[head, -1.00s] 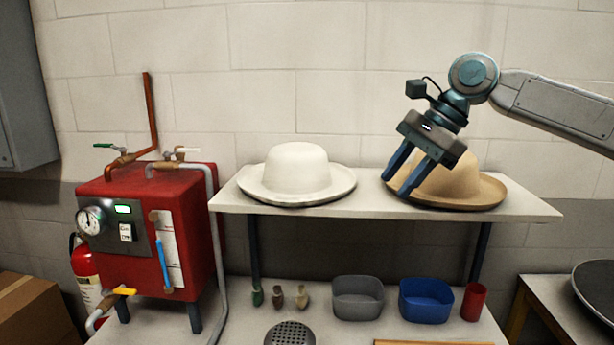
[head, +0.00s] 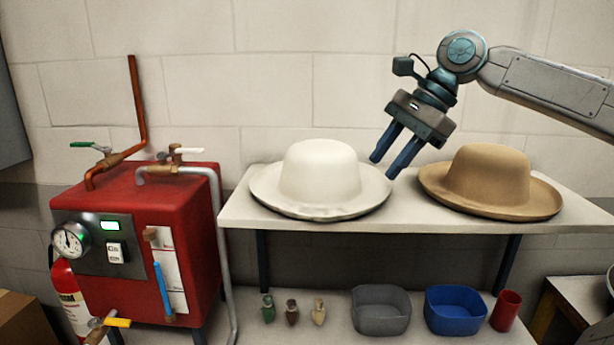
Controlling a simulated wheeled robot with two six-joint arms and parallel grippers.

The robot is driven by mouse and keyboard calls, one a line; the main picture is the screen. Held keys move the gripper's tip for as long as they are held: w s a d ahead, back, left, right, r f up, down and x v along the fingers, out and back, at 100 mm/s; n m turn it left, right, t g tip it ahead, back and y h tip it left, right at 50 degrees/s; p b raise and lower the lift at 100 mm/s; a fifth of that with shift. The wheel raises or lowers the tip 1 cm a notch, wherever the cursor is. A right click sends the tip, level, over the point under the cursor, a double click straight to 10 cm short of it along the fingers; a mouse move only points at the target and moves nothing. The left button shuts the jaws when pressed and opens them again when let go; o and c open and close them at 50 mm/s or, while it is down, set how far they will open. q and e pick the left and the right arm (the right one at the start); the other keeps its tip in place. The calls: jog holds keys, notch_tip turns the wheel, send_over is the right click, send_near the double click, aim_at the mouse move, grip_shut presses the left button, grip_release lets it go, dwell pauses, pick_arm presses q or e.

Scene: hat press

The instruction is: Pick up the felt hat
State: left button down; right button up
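A white hat (head: 321,179) sits brim down on the left part of the raised shelf (head: 245,213). A tan hat (head: 489,178) sits brim down on the right part of the same shelf. My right gripper (head: 383,166) comes in from the right, above the shelf and between the two hats. Its two blue fingers are apart with nothing between them. They point down and to the left, and the tips appear near the white hat's right brim; I cannot tell whether they touch it. My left gripper is not in view.
A red boiler (head: 180,235) with a gauge, valves and pipes stands left of the shelf. Below the shelf are a grey bin (head: 380,311), a blue bin (head: 455,312), a red cup (head: 506,311) and small bottle-like items (head: 292,312). A block wall closes the back.

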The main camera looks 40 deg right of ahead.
aim_at(357, 209)
jog(key=x, duration=0.3)
jog(key=p+x, duration=0.1)
jog(key=x, duration=0.2)
jog(key=s+x, duration=0.1)
jog(key=x, duration=0.2)
jog(key=shift+w+d+f, duration=0.1)
jog(key=shift+w+f, duration=0.05)
jog(key=shift+f, duration=0.35)
jog(key=shift+w+a+f, duration=0.15)
jog(key=shift+a+f, duration=0.05)
jog(key=shift+f, duration=0.05)
jog(key=shift+c, duration=0.5)
